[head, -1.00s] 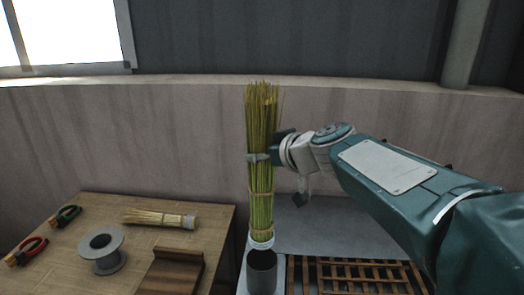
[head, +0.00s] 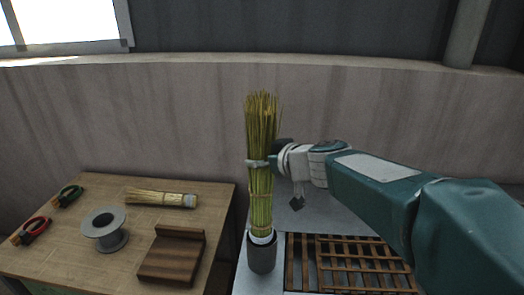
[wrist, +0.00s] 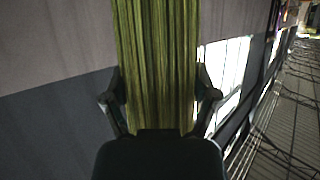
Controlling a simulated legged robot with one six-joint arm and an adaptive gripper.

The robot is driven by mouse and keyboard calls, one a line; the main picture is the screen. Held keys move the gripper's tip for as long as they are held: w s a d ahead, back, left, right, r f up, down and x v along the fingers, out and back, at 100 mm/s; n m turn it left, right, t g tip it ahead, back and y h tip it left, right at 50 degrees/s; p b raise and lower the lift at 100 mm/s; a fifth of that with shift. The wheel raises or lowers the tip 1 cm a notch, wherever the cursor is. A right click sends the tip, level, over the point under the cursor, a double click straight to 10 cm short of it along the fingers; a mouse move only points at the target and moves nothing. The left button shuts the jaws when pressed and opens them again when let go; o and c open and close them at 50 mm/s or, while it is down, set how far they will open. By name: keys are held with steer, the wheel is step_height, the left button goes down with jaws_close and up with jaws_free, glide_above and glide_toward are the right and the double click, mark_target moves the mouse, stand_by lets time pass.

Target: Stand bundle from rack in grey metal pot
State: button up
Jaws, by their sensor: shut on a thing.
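The bundle (head: 261,130) is a tall sheaf of green-yellow stalks with ties around it and a pale band at its lower end. It stands upright, with its lower end at the mouth of the grey metal pot (head: 262,256) and partly inside the rim. How deep it sits is hidden by the pot wall. My gripper (head: 257,163) is shut around the middle of the bundle from the right. In the wrist view the bundle (wrist: 158,65) fills the space between the two fingers (wrist: 160,97). The wooden slatted rack (head: 350,263) lies right of the pot and its visible part is empty.
The grey bench (head: 300,215) behind the pot is mostly clear.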

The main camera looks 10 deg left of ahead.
mark_target(269, 182)
steer(key=shift+f, duration=3.15)
steer(key=o, duration=1)
steer(key=shift+o, duration=0.2)
steer(key=shift+d, duration=0.1)
steer(key=v, duration=1.1)
steer(key=shift+s+d+r, duration=0.2)
steer(key=shift+s, duration=0.1)
